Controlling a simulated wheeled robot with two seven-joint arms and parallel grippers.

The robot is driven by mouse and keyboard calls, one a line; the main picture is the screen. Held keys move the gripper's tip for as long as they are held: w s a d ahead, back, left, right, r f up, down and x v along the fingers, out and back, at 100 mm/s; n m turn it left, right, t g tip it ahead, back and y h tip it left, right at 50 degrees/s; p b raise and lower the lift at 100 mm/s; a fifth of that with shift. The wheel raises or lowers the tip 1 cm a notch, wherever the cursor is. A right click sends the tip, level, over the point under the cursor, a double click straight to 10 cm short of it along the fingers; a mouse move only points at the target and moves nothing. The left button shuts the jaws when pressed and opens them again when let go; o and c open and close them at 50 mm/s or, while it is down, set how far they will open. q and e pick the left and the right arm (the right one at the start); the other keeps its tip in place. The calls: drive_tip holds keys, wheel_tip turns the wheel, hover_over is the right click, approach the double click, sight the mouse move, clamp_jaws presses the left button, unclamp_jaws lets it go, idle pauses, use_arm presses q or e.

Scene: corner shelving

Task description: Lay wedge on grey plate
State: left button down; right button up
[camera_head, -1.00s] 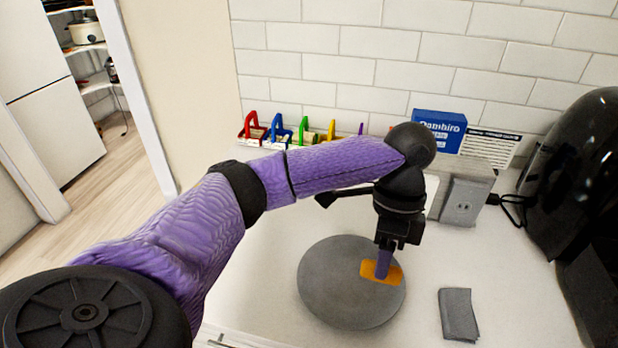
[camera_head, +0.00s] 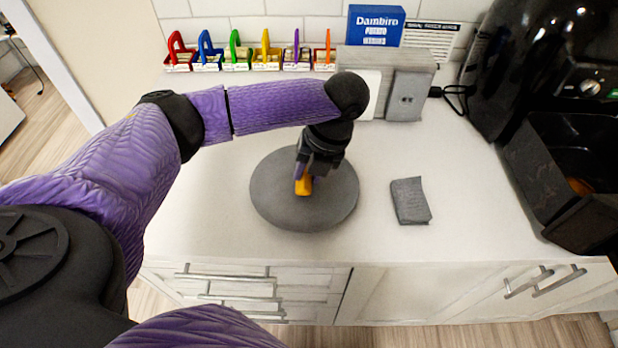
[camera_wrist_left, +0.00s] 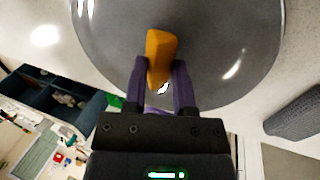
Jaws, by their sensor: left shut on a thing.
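The orange wedge (camera_head: 304,187) is over the round grey plate (camera_head: 270,200), near its middle in the head view. My left gripper (camera_head: 302,174) points down over the plate and is shut on the wedge. In the left wrist view the wedge (camera_wrist_left: 160,52) sticks out between the two purple fingers (camera_wrist_left: 160,88), with the grey plate (camera_wrist_left: 225,45) behind it. The gripper partly hides the wedge in the head view. I cannot tell whether the wedge touches the plate. My right gripper is not in view.
A folded grey cloth (camera_head: 410,201) lies right of the plate. A black appliance (camera_head: 560,80) with an open drawer (camera_head: 540,185) stands at the right. Several coloured stands (camera_head: 265,52), a blue box (camera_head: 374,27) and a grey socket block (camera_head: 407,95) line the wall.

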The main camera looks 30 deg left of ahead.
use_arm(q)
drive_tip(key=shift+f, duration=0.85)
drive_tip(key=shift+r, duration=0.15)
drive_tip(key=c, duration=0.7)
unclamp_jaws()
drive_tip(key=p+v, duration=0.4)
drive_tip(key=v, duration=0.8)
